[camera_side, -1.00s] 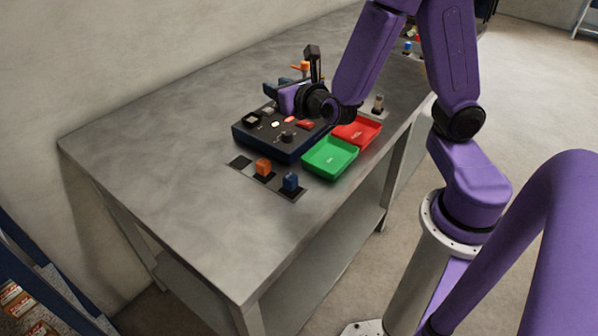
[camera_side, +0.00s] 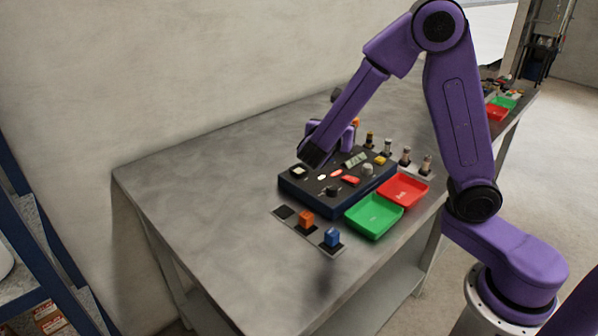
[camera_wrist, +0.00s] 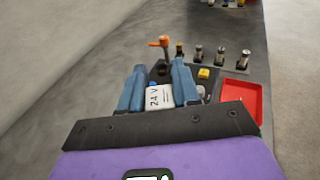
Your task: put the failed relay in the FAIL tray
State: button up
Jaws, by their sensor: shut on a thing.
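My gripper (camera_wrist: 157,80) has its two blue fingers on either side of a white-faced relay marked 24 V (camera_wrist: 159,98), shut on it. In the side view my gripper (camera_side: 325,143) is over the back left of the dark blue test box (camera_side: 335,196); its fingertips and the relay are hidden there. The red tray (camera_side: 403,190), with white lettering too small to read, stands right of the box. It also shows at the right in the wrist view (camera_wrist: 243,98); I see nothing in it.
A green tray (camera_side: 374,217) adjoins the red one in front. An orange block (camera_side: 306,219) and a blue block (camera_side: 332,237) stand on dark pads before the box. Several small cylinders (camera_side: 405,155) stand behind, near an orange handle (camera_wrist: 160,41). The table's left is clear.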

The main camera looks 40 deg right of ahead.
jog(key=shift+s+a+m+g+h, duration=0.25)
jog(key=shift+s+m+g+h, duration=0.2)
jog(key=shift+s+m+g, duration=0.45)
jog(key=shift+s+a+m+g+h, duration=0.25)
jog(key=shift+s+m+g+h, duration=0.35)
jog(key=shift+g, duration=0.5)
jog(key=shift+w, duration=0.15)
jog(key=w+f, duration=0.3)
jog(key=w, duration=0.1)
jog(key=w+f, duration=0.2)
jog(key=w, duration=0.2)
jog(key=w+d+f, duration=0.1)
jog(key=w+f, duration=0.2)
jog(key=w, duration=0.1)
jog(key=shift+w+f, duration=0.35)
jog(key=shift+w, duration=0.05)
jog(key=shift+w+f, duration=0.4)
jog(key=shift+f, duration=0.65)
jog(key=shift+w+f, duration=0.15)
jog(key=shift+f, duration=0.7)
jog(key=shift+f, duration=0.2)
